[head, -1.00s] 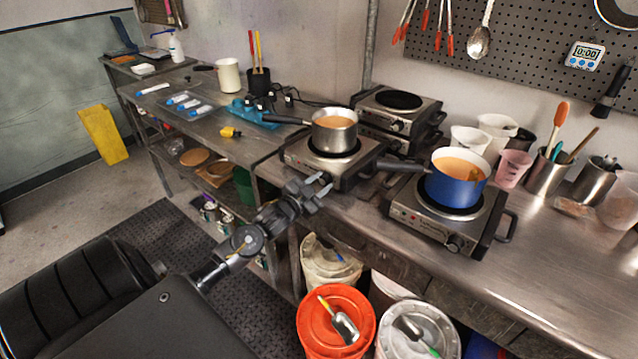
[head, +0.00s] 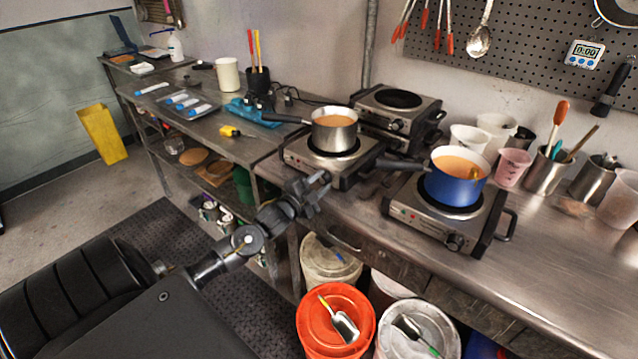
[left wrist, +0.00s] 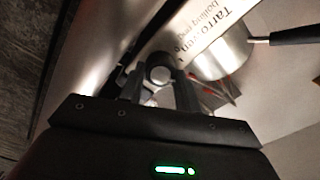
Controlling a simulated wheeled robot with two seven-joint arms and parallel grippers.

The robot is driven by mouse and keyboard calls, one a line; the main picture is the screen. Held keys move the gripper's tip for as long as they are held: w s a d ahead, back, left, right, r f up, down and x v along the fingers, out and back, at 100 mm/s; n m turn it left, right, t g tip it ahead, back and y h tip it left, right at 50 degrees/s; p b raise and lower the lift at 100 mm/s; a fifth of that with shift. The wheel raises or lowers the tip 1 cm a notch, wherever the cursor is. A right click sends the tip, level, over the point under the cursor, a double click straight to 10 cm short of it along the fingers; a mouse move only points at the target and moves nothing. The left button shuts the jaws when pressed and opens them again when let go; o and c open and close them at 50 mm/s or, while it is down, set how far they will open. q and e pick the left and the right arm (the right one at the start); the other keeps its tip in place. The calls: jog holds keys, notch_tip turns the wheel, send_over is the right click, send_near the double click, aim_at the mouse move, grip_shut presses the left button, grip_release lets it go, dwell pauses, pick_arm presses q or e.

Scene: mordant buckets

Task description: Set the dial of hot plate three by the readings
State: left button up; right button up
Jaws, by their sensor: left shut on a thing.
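A hot plate (head: 297,155) carries a steel pot (head: 336,134) of orange liquid. My left gripper (head: 322,183) is at its front panel, which it partly covers. In the left wrist view the fingers (left wrist: 160,88) are shut on a round dial (left wrist: 160,74) beside the printed panel label (left wrist: 212,27). The dial's pointer and setting cannot be read. A second hot plate (head: 425,222) carries a blue pot (head: 453,182) of orange liquid; its dial (head: 454,243) is uncovered. Plate numbers are not legible. My right gripper is out of view.
Stacked hot plates (head: 398,107) stand behind. The blue pot's handle (head: 401,165) reaches left towards the steel pot's plate. A timer (head: 585,54) hangs on the pegboard (head: 505,65).

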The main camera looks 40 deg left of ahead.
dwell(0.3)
pick_arm(q)
jog(key=o, duration=1)
jog(key=shift+s, duration=0.1)
jog(key=shift+s+f, duration=0.1)
jog(key=shift+s, duration=0.2)
jog(key=shift+s+d+b, duration=0.15)
jog(key=shift+s+b, duration=0.75)
jog(key=shift+s, duration=4.15)
